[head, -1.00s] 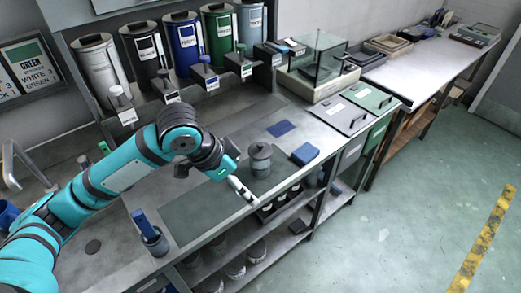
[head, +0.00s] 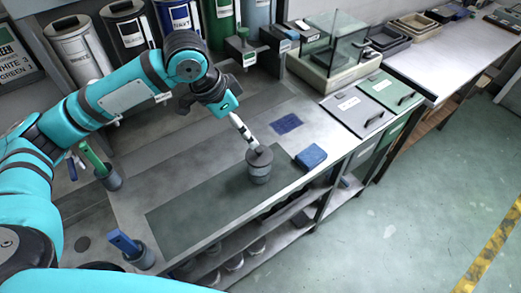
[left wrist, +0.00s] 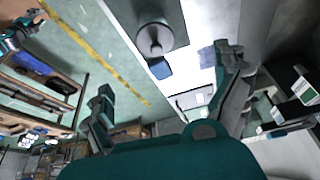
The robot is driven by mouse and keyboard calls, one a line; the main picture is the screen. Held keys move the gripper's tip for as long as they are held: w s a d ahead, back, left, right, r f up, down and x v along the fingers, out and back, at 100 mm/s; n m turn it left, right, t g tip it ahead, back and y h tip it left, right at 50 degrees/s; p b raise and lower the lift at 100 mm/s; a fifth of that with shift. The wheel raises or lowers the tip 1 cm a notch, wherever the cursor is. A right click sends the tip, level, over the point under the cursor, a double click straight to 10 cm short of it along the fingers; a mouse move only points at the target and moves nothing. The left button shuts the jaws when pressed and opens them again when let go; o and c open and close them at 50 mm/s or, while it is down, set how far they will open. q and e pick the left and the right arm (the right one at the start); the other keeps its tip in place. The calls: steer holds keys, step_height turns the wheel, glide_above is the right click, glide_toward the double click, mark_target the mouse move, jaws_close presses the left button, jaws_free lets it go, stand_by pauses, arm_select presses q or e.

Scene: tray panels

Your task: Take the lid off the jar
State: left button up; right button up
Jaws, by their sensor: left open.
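The grey jar (head: 259,173) stands upright on the dark green mat (head: 190,212) on the bench, with its knobbed lid (head: 259,156) on top. My left gripper (head: 240,131) is above and just behind the jar, its light fingers slanting down towards the lid. In the head view the finger ends overlap the lid's back edge, and I cannot tell whether they touch. In the left wrist view the lid (left wrist: 154,40) shows at the top, beyond the open, empty fingers (left wrist: 168,88). A teal arm part, likely my right arm, shows small at that view's upper left; its jaws are unclear.
A blue block (head: 311,156) lies right of the jar near the bench's front edge. A blue flat patch (head: 286,123) lies behind it. Cups with tools (head: 140,254) stand at the left. Bins line the back, and a glass tank (head: 335,50) stands at back right.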

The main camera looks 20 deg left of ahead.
arm_select(q)
glide_above(258, 150)
steer(key=s+a, duration=0.1)
steer(key=a, duration=0.1)
step_height(258, 150, down, 5)
steer(key=shift+s+f+p, duration=0.1)
steer(key=shift+p, duration=0.35)
steer(key=x, duration=0.3)
steer(key=shift+p, duration=0.3)
steer(key=f, duration=0.1)
steer(key=d+f+p, duration=0.1)
steer(key=f, duration=0.1)
steer(key=shift+f, duration=0.2)
steer(key=shift+w+d+f, duration=0.2)
steer(key=shift+w+f, duration=0.15)
steer(key=shift+f, duration=0.2)
steer(key=c, duration=1.1)
arm_select(e)
steer(key=r, duration=0.2)
steer(key=s+r, duration=0.1)
steer(key=shift+s+d, duration=0.1)
steer(key=shift+d, duration=0.15)
